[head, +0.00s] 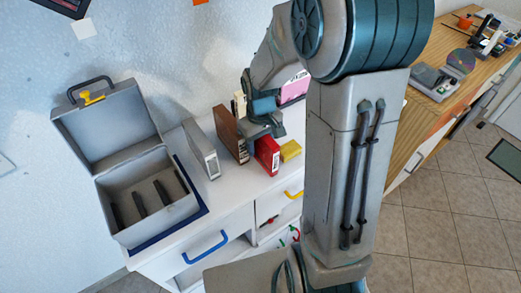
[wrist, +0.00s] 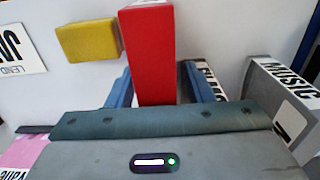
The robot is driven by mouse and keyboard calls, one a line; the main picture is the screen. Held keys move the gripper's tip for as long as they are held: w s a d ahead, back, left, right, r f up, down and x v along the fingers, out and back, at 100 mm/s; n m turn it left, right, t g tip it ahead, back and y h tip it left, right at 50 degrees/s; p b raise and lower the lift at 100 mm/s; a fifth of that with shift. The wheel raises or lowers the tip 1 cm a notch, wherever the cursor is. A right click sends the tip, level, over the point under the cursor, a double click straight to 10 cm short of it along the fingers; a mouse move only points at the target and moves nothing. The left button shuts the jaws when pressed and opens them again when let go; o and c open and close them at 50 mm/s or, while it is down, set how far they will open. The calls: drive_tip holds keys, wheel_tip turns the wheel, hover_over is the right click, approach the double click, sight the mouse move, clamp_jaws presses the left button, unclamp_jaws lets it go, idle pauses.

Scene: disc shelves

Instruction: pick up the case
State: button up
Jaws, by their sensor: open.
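Several cases stand upright on the white cabinet top. A red case (head: 267,156) is at the front, below my gripper (head: 266,124) in the head view. In the wrist view the red case (wrist: 148,50) rises between the two blue fingers of my gripper (wrist: 157,78), which is open. The fingers are on either side of it; contact is not clear. A brown case (head: 229,134) and a grey case (head: 200,150) stand to its left. The grey case (wrist: 262,95), with a "MUSIC" label, also shows at the right of the wrist view.
A yellow block (head: 290,151) lies right of the red case. A pink case (head: 294,88) is behind my arm. An open grey box (head: 150,208) with dividers stands left on a blue mat (head: 197,208). A wooden counter (head: 437,107) holds other items at right.

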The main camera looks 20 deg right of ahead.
clamp_jaws()
drive_tip(key=shift+r, duration=0.1)
